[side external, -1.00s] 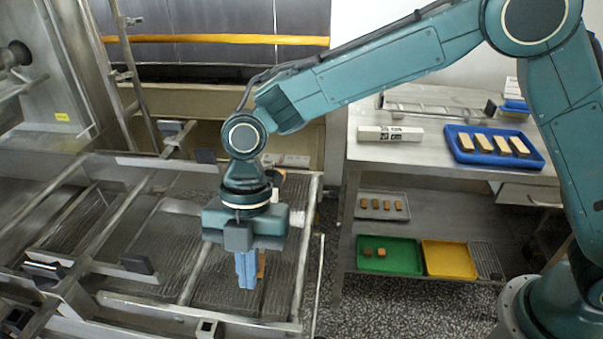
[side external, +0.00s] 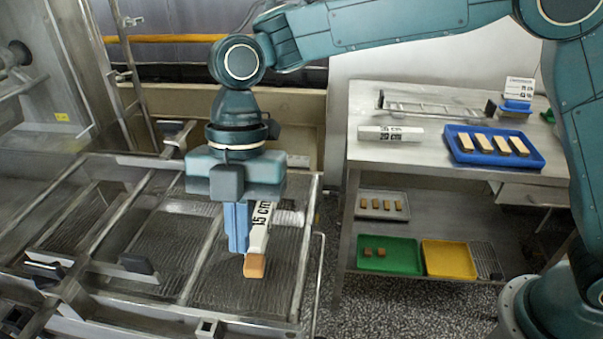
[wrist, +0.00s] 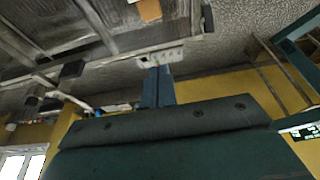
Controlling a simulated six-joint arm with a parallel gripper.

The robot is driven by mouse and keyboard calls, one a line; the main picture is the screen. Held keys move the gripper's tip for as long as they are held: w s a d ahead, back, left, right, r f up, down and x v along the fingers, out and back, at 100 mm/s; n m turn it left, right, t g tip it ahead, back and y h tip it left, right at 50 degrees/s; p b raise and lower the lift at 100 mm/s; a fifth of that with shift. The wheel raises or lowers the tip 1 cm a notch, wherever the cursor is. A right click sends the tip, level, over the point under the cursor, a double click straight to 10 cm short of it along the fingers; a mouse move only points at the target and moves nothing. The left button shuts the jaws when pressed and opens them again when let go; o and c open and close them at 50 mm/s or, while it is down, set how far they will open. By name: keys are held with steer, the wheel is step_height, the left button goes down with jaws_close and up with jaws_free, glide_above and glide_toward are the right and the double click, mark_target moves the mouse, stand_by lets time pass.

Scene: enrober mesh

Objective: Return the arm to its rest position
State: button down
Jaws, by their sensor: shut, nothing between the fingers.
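My gripper (side external: 237,250) hangs fingers-down over the wire mesh belt (side external: 215,285) of the enrober in the side external view. Its blue fingers are together with nothing between them. A white bar with black lettering (side external: 260,226) shows just right of the fingers, and a brown block (side external: 254,266) shows at its near end. I cannot tell whether the two touch. In the wrist view the shut fingers (wrist: 158,84) point toward a white bar (wrist: 160,55), with a brown block (wrist: 150,11) beyond it at the top edge.
Metal frame rails (side external: 205,255) edge the mesh.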

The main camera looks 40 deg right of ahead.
steer(key=shift+w+d+r, duration=0.1)
steer(key=shift+r, duration=0.2)
steer(key=s+d+r+m+t, duration=0.2)
steer(key=d+r+m, duration=0.3)
steer(key=d, duration=0.4)
steer(key=s+d+r+m+t, duration=0.15)
steer(key=d+r+m, duration=0.25)
steer(key=d+m, duration=0.4)
steer(key=s+d+f+m+t+h, duration=0.1)
steer(key=s+d+m+t, duration=0.1)
steer(key=s+d+m, duration=0.4)
steer(key=s+d+f+m+t+h, duration=0.1)
steer(key=s+d+f+m+t, duration=0.1)
steer(key=s+d+m, duration=0.5)
steer(key=d+m, duration=0.1)
steer(key=d, duration=0.4)
steer(key=shift+d+f+t+h, duration=0.15)
steer(key=shift+f+t+h, duration=0.15)
steer(key=shift+t, duration=0.05)
